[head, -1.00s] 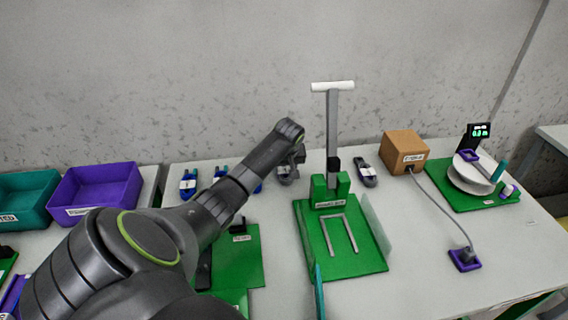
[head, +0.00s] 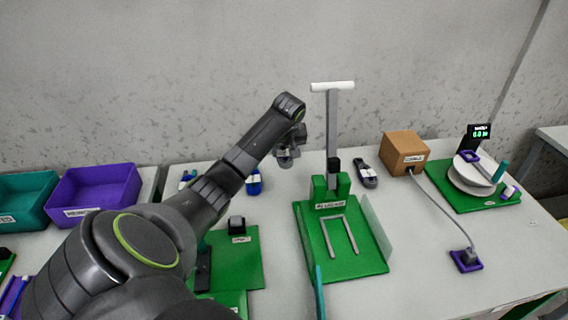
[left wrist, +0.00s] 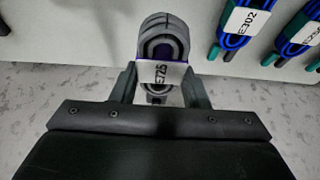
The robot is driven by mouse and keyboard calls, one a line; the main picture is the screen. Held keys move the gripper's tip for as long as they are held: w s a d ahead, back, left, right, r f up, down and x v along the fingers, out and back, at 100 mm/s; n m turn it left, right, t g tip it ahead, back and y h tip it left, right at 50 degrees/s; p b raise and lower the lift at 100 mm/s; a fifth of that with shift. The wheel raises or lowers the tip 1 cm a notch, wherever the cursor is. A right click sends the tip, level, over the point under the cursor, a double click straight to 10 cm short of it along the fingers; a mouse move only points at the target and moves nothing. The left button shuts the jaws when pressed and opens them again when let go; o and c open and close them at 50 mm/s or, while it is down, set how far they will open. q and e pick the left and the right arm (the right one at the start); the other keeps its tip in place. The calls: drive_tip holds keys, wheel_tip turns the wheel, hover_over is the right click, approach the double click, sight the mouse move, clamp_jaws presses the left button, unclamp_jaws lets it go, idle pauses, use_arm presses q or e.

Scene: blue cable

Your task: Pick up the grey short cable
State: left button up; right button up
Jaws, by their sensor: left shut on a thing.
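A coiled grey cable (left wrist: 160,28) with a white label reading about E725 sits between the fingers of my left gripper (left wrist: 158,85) in the left wrist view. My left gripper (head: 288,150) is shut on this coil, and in the head view it holds it near the back of the table, left of the green press stand. The coil (head: 286,161) is partly hidden by the gripper there. A second grey cable coil (head: 365,174) with a white label lies on the table to the right of the stand. My right gripper is in neither view.
Blue cable coils (head: 254,184) lie left of the gripper, partly behind my arm. The green press stand (head: 374,259) with its tall post is close on the right. A brown box (head: 404,146), a scale (head: 473,178) and a purple bin (head: 95,190) stand farther off.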

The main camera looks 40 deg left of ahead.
use_arm(q)
wheel_tip(320, 180, up, 12)
wheel_tip(320, 180, up, 9)
drive_tip(key=p, duration=0.6)
hover_over(284, 151)
drive_tip(key=shift+s, duration=0.15)
